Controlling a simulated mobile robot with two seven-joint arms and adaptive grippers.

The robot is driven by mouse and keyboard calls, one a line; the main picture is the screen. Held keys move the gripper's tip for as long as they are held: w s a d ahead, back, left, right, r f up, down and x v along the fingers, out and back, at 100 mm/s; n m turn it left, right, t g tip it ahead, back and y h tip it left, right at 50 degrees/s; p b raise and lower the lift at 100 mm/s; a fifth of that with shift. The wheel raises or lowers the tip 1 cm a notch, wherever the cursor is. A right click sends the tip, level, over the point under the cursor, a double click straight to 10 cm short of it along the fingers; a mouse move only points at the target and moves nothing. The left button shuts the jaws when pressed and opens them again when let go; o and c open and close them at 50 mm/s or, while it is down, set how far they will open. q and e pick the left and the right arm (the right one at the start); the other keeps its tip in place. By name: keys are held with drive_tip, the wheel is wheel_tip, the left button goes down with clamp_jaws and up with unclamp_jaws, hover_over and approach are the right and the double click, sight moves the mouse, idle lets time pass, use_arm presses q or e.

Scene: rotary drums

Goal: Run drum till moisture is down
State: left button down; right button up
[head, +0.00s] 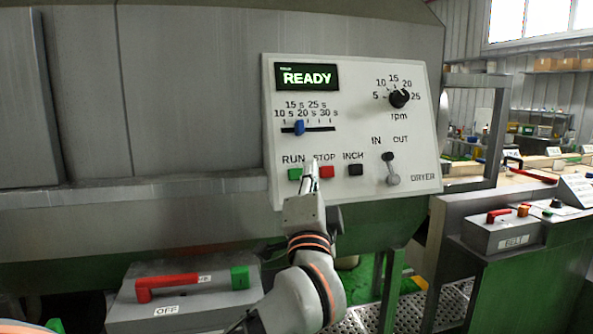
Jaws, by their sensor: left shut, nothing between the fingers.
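A white dryer control panel (350,110) is on the front of a large grey drum machine (150,90). Its display (306,77) reads READY in green. The blue time slider (299,128) is near the 20 s mark. The rpm knob (398,98) is black. A green RUN button (295,174), red STOP button (326,171) and black INCH button (355,169) form a row. The IN/OUT lever (392,172) hangs downward. My left gripper (311,166) is shut and empty, its tips between RUN and STOP; contact cannot be told. My right gripper is out of view.
A grey box with a red handle (166,286) and an OFF label stands below. A BELT box (500,233) with a red handle sits on a stand at right. Shelves with several boxes are behind, at far right.

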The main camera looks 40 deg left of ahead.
sight(300, 176)
use_arm(q)
drive_tip(key=shift+w+d, duration=0.15)
drive_tip(key=shift+w+a+f+b, duration=0.55)
drive_tip(key=shift+w+a, duration=0.35)
drive_tip(key=shift+a, duration=0.15)
drive_tip(key=shift+w+a+f+b, duration=0.5)
drive_tip(key=shift+w+a, duration=0.35)
drive_tip(key=shift+a, duration=0.25)
drive_tip(key=shift+w+a+f+b, duration=0.45)
drive_tip(key=shift+w+a+b, duration=0.1)
drive_tip(key=shift+w+a, duration=0.45)
drive_tip(key=shift+s, duration=0.1)
